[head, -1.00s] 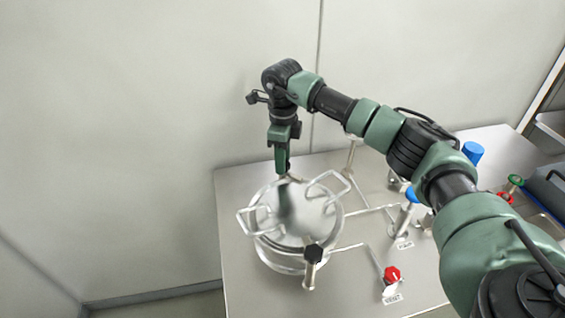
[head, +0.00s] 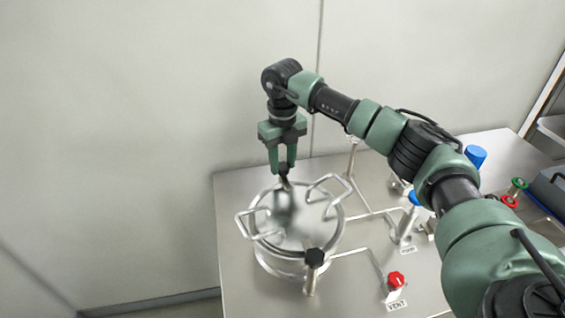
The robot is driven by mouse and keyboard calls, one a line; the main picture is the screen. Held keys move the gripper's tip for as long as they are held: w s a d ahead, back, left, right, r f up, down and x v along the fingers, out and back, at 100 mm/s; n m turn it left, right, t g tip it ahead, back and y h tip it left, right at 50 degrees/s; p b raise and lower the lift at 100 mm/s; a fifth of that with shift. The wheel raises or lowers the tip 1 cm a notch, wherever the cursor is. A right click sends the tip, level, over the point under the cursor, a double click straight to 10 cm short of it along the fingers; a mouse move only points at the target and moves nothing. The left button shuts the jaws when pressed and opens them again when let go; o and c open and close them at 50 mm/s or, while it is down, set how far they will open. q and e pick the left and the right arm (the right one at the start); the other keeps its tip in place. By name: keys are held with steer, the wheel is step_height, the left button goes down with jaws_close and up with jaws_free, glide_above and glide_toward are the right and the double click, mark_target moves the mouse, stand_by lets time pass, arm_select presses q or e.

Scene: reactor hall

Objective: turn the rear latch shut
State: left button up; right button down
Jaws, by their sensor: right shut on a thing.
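A round steel vessel with a shiny lid (head: 300,232) and wire handles stands on the steel table. The rear latch (head: 285,183) is a small dark piece at the lid's far rim, mostly hidden by my fingers. My right gripper (head: 284,174) points down from above and is shut on the rear latch. How far the latch is turned cannot be told. A front latch with a black knob (head: 315,257) is at the vessel's near rim. My left gripper does not show.
Right of the vessel are pipes, a red vent knob (head: 396,279), a blue-capped valve (head: 414,198), a larger blue cap (head: 476,156), and green (head: 519,184) and red (head: 509,201) handwheels. The steel table (head: 350,292) is clear at the front. A wall stands close behind.

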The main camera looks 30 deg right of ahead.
mark_target(283, 166)
steer(key=shift+m, duration=0.4)
steer(key=c, duration=0.9)
jaws_free()
steer(key=shift+c, duration=0.2)
step_height(283, 166, up, 8)
steer(key=shift+f+b, duration=0.15)
steer(key=shift+b, duration=1)
